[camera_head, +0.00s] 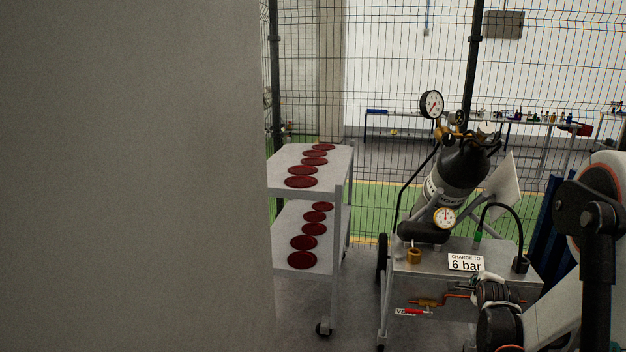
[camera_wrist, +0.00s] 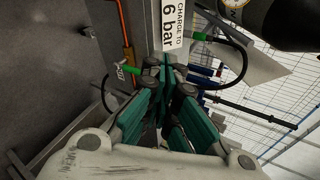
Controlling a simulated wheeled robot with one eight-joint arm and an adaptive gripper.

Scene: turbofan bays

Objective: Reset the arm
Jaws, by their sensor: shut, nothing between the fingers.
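My gripper (camera_wrist: 168,76) shows in the wrist view, its green-sided fingers shut with nothing between them. It points toward the metal cart (camera_wrist: 95,50) with the "CHARGE TO 6 bar" label (camera_wrist: 178,22), and I see no clear contact. In the head view my arm fills the lower right edge, in front of the right side of the cart (camera_head: 440,268). The gripper's fingertips cannot be made out in the head view.
The cart carries a dark gas cylinder (camera_head: 462,168) with gauges (camera_head: 431,104) and a black hose (camera_head: 502,207). A two-level trolley (camera_head: 338,178) with dark red discs stands left of it. A large grey surface (camera_head: 130,180) blocks the left. A mesh fence (camera_head: 390,60) runs behind.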

